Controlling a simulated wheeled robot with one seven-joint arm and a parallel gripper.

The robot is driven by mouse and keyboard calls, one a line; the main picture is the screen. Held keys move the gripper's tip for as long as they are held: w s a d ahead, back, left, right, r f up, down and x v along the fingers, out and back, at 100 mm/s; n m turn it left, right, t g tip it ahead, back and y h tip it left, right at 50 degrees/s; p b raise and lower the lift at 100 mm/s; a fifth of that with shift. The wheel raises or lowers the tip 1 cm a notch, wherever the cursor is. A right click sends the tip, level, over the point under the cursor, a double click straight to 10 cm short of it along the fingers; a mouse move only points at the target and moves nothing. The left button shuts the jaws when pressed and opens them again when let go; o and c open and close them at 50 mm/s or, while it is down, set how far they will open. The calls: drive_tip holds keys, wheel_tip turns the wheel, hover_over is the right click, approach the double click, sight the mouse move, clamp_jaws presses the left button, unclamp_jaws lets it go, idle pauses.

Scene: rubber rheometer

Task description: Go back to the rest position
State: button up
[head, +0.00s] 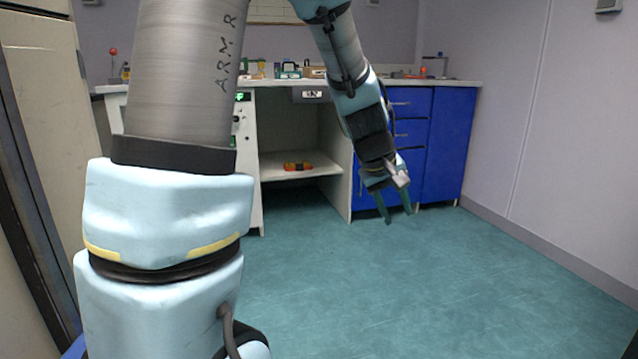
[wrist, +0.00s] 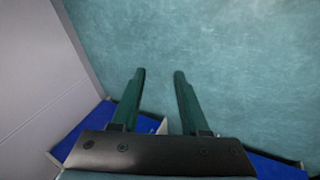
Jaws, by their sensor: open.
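My gripper (head: 399,217) hangs at the end of my arm, right of the middle in the head view, with its fingers pointing down. In the wrist view my gripper (wrist: 159,73) shows two dark green fingers standing apart with nothing between them. Below the fingertips there is only the teal floor (wrist: 225,45). In the head view the gripper shows in front of the blue cabinet (head: 449,140) and the floor. How far it is from the cabinet I cannot tell.
A light bench top (head: 455,83) with small items runs along the back. An orange and black object (head: 298,166) lies on the shelf (head: 325,171) beneath. A pale wall (head: 570,130) stands at the right. Much of the floor (head: 430,290) is clear.

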drive_tip(key=s+a+f+m+g+y, duration=0.1)
drive_tip(key=s+a+f+y, duration=0.15)
drive_tip(key=a, duration=0.55)
drive_tip(key=s+a+f+m+y+p, duration=0.1)
drive_tip(key=s+a, duration=0.3)
drive_tip(key=a, duration=0.5)
drive_tip(key=s+a+f+m+g+y, duration=0.1)
drive_tip(key=s+a+f, duration=0.15)
drive_tip(key=a, duration=0.55)
wheel_tip(320, 180, up, 39)
drive_tip(key=p, duration=3.7)
drive_tip(key=shift+d+f+p, duration=0.15)
drive_tip(key=shift+d+p, duration=0.05)
drive_tip(key=shift+p, duration=0.2)
drive_tip(key=shift+c, duration=0.2)
